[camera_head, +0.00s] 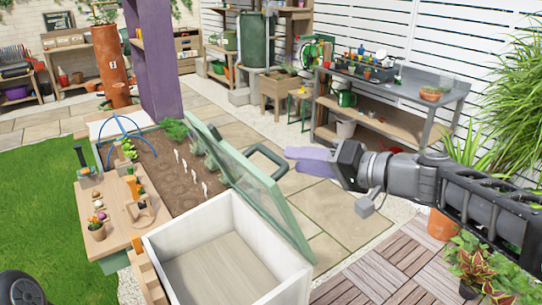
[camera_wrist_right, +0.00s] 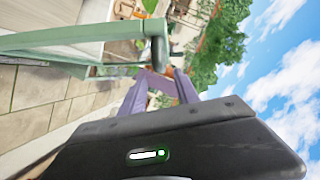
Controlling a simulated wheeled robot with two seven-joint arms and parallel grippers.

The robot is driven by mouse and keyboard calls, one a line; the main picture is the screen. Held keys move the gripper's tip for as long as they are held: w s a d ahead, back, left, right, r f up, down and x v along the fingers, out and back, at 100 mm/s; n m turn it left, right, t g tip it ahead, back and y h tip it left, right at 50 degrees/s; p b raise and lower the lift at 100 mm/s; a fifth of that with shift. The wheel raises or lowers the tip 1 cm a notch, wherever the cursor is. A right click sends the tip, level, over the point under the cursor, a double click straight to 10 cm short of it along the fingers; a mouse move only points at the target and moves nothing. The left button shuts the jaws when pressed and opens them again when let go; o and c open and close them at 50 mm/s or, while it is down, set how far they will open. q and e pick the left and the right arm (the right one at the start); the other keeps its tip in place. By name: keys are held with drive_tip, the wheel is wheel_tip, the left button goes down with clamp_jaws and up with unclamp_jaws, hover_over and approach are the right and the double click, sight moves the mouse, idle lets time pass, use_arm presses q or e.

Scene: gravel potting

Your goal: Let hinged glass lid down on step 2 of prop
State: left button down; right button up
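The green-framed glass lid (camera_head: 245,175) is hinged on the cold frame (camera_head: 215,250) and stands raised and tilted. It has a dark loop handle (camera_head: 272,155) on its right side. My right gripper (camera_head: 289,158) has purple fingers, just right of the handle's outer end. In the right wrist view the fingertips (camera_wrist_right: 162,73) look apart, close to the dark handle (camera_wrist_right: 157,52); contact cannot be told. The lid's green frame (camera_wrist_right: 80,38) shows at left there. My left gripper is not in view.
A planting bed (camera_head: 170,165) with seedlings and white labels lies behind the open box. A wooden side board (camera_head: 120,215) holds small pots and tools at left. A metal potting bench (camera_head: 390,90) stands at back right. Potted plants (camera_head: 475,265) stand at lower right.

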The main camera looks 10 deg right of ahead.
sight(273, 153)
drive_tip(key=p+x, duration=0.1)
drive_tip(key=x, duration=0.6)
drive_tip(key=shift+w+a+p, duration=0.2)
drive_tip(key=shift+w+p, duration=0.05)
drive_tip(key=shift+p, duration=0.1)
clamp_jaws()
idle(1.1)
